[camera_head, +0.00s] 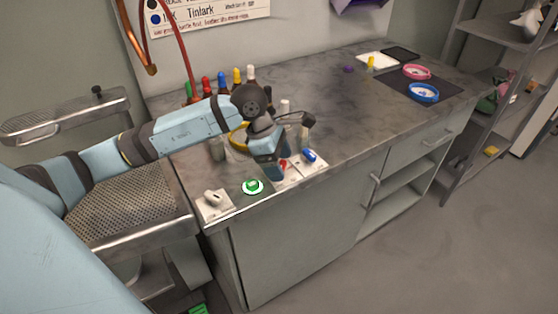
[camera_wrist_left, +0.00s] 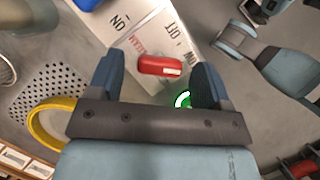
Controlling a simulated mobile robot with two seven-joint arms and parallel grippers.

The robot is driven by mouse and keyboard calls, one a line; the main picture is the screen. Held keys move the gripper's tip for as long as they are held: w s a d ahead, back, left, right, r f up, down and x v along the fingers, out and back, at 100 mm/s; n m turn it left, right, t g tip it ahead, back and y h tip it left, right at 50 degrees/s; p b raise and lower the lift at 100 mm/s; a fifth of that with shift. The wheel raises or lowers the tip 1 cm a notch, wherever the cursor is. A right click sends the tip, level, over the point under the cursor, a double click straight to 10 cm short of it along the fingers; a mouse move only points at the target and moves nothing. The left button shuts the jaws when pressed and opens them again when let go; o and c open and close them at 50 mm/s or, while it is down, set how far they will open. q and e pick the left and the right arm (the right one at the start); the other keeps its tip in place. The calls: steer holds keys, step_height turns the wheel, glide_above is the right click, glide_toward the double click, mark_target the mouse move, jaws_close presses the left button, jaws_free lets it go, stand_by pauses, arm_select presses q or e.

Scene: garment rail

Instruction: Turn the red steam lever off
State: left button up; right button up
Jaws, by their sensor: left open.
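The red steam lever (camera_head: 283,164) sits on a white plate near the front edge of the grey counter, mostly hidden by my left gripper (camera_head: 276,172) in the head view. In the left wrist view the red lever (camera_wrist_left: 160,65) lies crosswise between the two fingers of my left gripper (camera_wrist_left: 159,75). The fingers are open, with a gap on both sides of the lever. The white plate (camera_wrist_left: 150,30) carries ON and OFF marks and red lettering. My right gripper does not show.
A blue lever (camera_head: 309,155) stands just right of the red one. A green button (camera_head: 252,186) and a pale lever (camera_head: 212,196) are to the left. Bottles with coloured caps (camera_head: 222,82) stand behind my arm. The counter's middle right is clear.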

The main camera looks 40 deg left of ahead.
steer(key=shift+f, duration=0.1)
arm_select(q)
steer(key=c, duration=0.9)
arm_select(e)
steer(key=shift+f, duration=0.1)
arm_select(q)
steer(key=shift+n, duration=0.3)
steer(key=n+t+b, duration=0.1)
steer(key=n, duration=0.1)
steer(key=n+b, duration=0.1)
steer(key=n, duration=0.1)
steer(key=shift+s+d+t+y, duration=0.1)
steer(key=shift+t+y, duration=0.3)
steer(key=n, duration=0.2)
steer(key=shift+n+t+y+b, duration=0.3)
steer(key=shift+y, duration=0.1)
steer(key=shift+s+d+n+y+b, duration=0.1)
steer(key=shift+n+y+b, duration=0.2)
steer(key=shift+n, duration=0.5)
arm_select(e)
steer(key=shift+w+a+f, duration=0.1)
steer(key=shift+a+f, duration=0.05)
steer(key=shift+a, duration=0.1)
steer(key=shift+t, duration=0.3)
